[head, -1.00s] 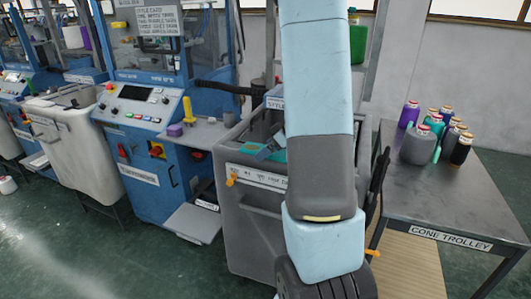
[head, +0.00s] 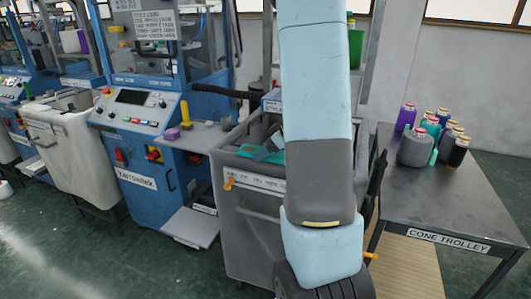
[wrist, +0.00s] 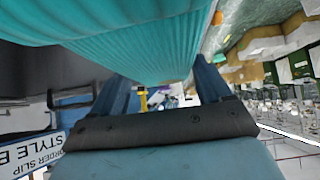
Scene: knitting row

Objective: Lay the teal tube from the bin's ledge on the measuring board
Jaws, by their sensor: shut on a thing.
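The teal tube (wrist: 150,45) is ribbed cloth and fills the upper middle of the wrist view, very close to the camera. My gripper (wrist: 163,84) has its two dark blue fingers on either side of it and is shut on it. In the head view, teal cloth (head: 262,154) shows at the top of the grey bin (head: 250,205), left of my arm. My arm hides the gripper's end and part of the bin there. I cannot make out the measuring board for certain in either view.
The cone trolley (head: 480,200) stands at the right with several yarn cones (head: 415,148) at its back; its front is clear. A blue knitting machine (head: 150,150) stands left of the bin. A pale slatted board (head: 408,270) lies low beneath the trolley.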

